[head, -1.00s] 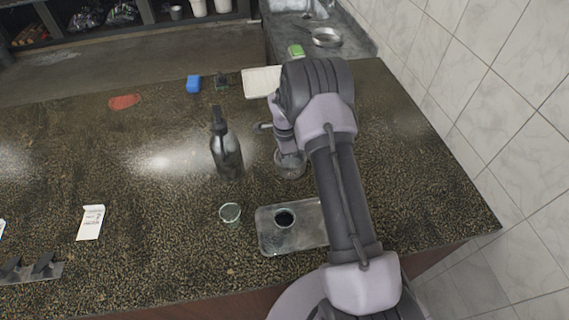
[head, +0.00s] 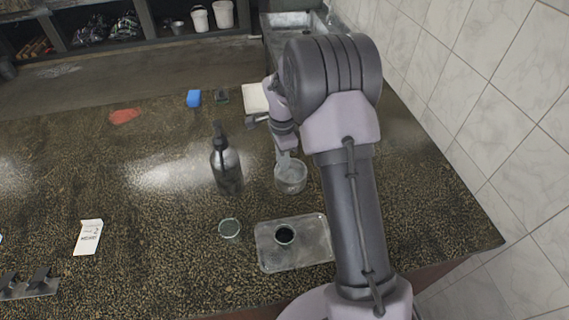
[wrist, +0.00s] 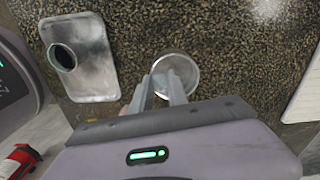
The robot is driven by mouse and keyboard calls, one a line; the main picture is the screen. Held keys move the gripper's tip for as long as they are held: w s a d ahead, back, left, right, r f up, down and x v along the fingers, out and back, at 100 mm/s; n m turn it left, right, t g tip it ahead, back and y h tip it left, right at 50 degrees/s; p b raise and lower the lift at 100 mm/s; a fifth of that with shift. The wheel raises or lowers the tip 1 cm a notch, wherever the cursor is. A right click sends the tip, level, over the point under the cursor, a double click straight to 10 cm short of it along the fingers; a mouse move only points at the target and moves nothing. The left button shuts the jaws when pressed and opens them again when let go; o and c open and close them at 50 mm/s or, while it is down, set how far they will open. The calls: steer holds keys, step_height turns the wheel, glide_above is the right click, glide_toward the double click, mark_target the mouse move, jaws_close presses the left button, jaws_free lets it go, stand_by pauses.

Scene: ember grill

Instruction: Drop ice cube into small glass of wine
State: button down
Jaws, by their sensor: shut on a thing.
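A clear round bowl (head: 291,178) stands on the dark counter; it shows in the wrist view (wrist: 188,64) behind my fingertips. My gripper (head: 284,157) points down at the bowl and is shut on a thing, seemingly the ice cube. The cube is too small and pale to make out between the fingers (wrist: 161,82). A small round glass with dark contents (head: 284,235), seemingly the wine, stands on a metal tray nearer the front. In the wrist view the dark glass (wrist: 63,58) is at upper left, apart from my gripper.
The metal tray (head: 266,254) lies under the dark glass. A second small clear glass (head: 230,228) stands left of it. A dark bottle (head: 226,168) stands left of the bowl. A white card (head: 88,238) is at left. A tiled wall (head: 480,110) bounds the right side.

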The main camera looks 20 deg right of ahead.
steer(key=s+a+n+b, duration=0.2)
steer(key=s+a+b, duration=0.15)
steer(key=s, duration=0.35)
steer(key=n+b, duration=0.2)
steer(key=n, duration=0.1)
glide_toward(285, 226)
steer(key=s+a, duration=0.1)
steer(key=s, duration=0.1)
step_height(285, 226, down, 6)
steer(key=b, duration=0.4)
steer(key=shift+s+r, duration=0.15)
steer(key=shift+r, duration=0.15)
steer(key=c, duration=1.2)
jaws_free()
